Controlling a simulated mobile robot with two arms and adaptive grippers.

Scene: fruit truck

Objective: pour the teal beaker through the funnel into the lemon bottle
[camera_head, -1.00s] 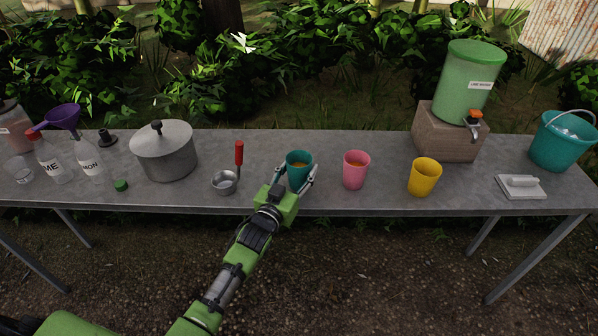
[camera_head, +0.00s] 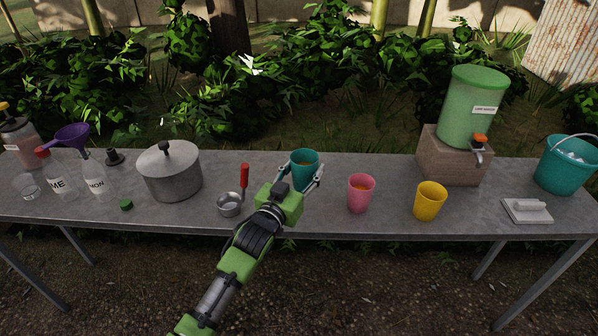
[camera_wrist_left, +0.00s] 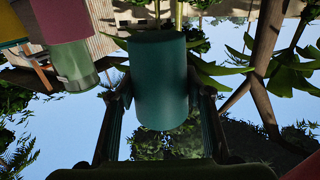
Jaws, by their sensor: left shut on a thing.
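The teal beaker (camera_head: 305,160) holds an orange-brown liquid and is upright. My left gripper (camera_head: 302,182) is shut on it from the near side and holds it a little above the table. In the left wrist view the beaker (camera_wrist_left: 160,80) fills the space between the two fingers. The clear lemon bottle (camera_head: 97,181), with part of its label showing, stands at the left of the table. A purple funnel (camera_head: 73,135) sits at its mouth. My right gripper is not in view.
A red-capped lime bottle (camera_head: 60,182) stands beside the lemon bottle. A lidded pot (camera_head: 172,176), a green cap (camera_head: 126,205) and a red-handled ladle (camera_head: 230,205) lie between. Pink (camera_head: 361,195) and yellow (camera_head: 430,202) cups stand to the right, before a green dispenser (camera_head: 472,108).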

